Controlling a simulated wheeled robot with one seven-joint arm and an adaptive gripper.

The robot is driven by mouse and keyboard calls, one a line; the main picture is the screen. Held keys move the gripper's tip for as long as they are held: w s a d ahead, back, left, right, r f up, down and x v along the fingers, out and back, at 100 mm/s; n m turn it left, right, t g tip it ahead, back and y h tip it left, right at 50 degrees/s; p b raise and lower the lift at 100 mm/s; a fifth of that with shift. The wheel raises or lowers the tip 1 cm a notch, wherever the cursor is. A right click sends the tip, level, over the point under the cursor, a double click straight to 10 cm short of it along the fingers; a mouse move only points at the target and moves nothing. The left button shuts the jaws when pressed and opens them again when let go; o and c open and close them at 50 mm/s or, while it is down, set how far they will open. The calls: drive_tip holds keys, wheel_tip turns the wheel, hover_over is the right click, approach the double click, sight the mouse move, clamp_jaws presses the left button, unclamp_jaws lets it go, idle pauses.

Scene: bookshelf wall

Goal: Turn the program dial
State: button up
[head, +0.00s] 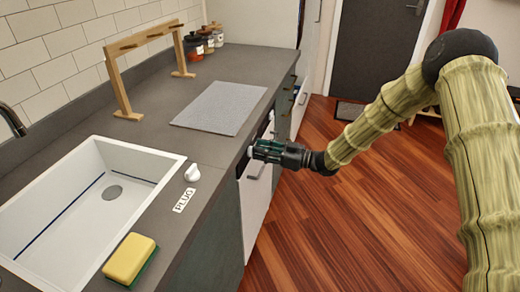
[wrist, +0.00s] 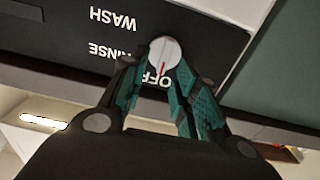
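The program dial (wrist: 164,52) is a round, pale grey knob with a red mark, on a black control panel (wrist: 70,40). The panel's labels WASH, RINSE and OFF appear upside down, and the red mark is on the side towards OFF. My gripper (wrist: 156,64) has its two green-padded fingers apart, one on each side of the dial's lower part. I cannot tell whether they touch it. In the head view my gripper (head: 258,150) is at the appliance front (head: 256,202), just below the counter edge, and largely hides the dial.
The grey counter (head: 215,140) runs above the appliance. It holds a white sink (head: 165,157), a white knob (head: 192,173) by a PLUG label, a sponge (head: 130,260), a grey mat (head: 220,108), a wooden rack (head: 120,85) and jars.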

drive_tip(key=shift+w+a, duration=0.15)
drive_tip(key=shift+a, duration=0.35)
clamp_jaws()
